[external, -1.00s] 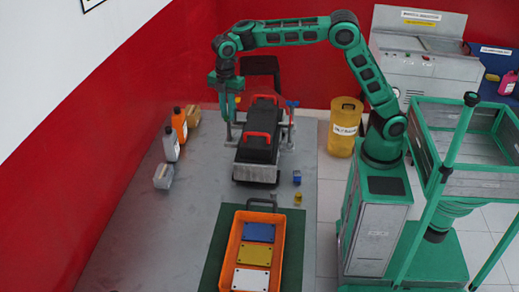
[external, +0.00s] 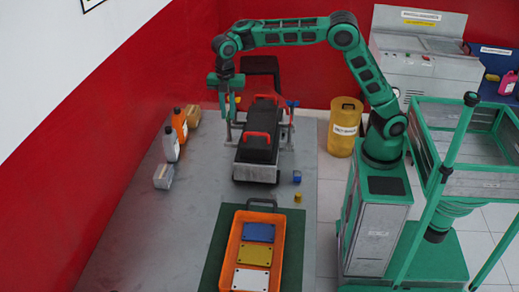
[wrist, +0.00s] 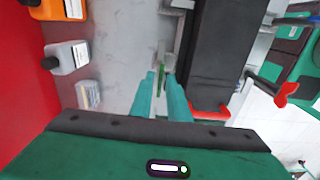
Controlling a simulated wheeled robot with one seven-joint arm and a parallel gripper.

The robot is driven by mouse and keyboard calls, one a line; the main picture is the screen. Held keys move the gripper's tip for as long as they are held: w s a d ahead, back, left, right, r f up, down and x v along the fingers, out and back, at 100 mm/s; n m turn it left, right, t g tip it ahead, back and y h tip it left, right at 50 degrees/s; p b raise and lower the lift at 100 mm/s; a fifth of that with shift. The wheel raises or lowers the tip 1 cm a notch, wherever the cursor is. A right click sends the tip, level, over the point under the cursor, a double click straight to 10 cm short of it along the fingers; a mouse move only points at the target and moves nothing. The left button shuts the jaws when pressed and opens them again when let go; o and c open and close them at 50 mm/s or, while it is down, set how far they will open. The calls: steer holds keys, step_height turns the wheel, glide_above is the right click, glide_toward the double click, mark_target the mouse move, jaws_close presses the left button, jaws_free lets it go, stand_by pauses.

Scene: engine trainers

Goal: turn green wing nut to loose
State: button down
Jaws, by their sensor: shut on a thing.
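The green wing nut (wrist: 161,80) shows in the wrist view as a thin green piece between my fingertips, at the left side of the dark engine trainer (wrist: 217,50). My gripper (wrist: 161,84) is shut on it, with one teal finger on each side. In the external view my gripper (external: 232,116) points down at the left edge of the trainer (external: 257,152), near its far end. The nut cannot be made out there, and its stud and exact angle are hidden or too small to tell.
Red handles (external: 258,134) stand on top of the trainer. Orange (external: 180,124) and grey (external: 171,145) bottles and a clear box (external: 163,176) stand to the left. An orange tray (external: 234,240) with coloured plates lies in front. A yellow drum (external: 344,128) stands right.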

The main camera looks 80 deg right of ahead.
steer(key=shift+w+d+r, duration=0.2)
steer(key=shift+w, duration=0.05)
steer(key=c, duration=2)
jaws_free()
steer(key=shift+f, duration=0.1)
step_height(320, 180, up, 11)
steer(key=shift+f, duration=0.1)
